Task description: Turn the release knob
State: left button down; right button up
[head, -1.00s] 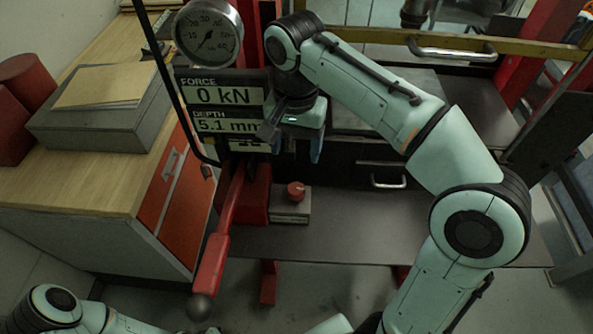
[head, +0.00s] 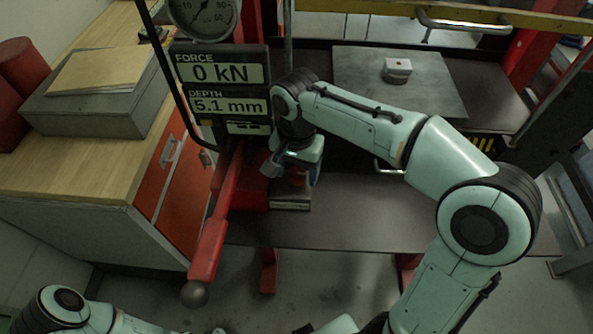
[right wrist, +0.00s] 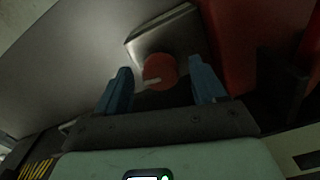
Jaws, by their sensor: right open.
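The release knob (right wrist: 160,71) is a round red knob with a pale pointer mark, on a grey metal block (right wrist: 185,35) in the right wrist view. In the head view the block (head: 290,203) shows at the foot of the press, and my right gripper covers most of the knob. My right gripper (right wrist: 160,90) is open, with its two blue fingers on either side of the knob. Contact with the knob cannot be told. In the head view my right gripper (head: 298,180) points down over the block. My left gripper is not in view; only part of my left arm shows at lower left.
A red lever (head: 218,235) with a dark ball end slants down left of the block. A display (head: 222,85) reads 0 kN and 5.1 mm, below a round gauge (head: 205,12). A wooden-topped cabinet (head: 85,185) stands at left. The dark shelf (head: 360,215) right of the block is clear.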

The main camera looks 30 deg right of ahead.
jog(key=shift+f, duration=0.2)
jog(key=shift+c, duration=0.4)
jog(key=c, duration=1)
jog(key=shift+n, duration=0.7)
jog(key=o, duration=1.1)
jog(key=shift+r, duration=0.1)
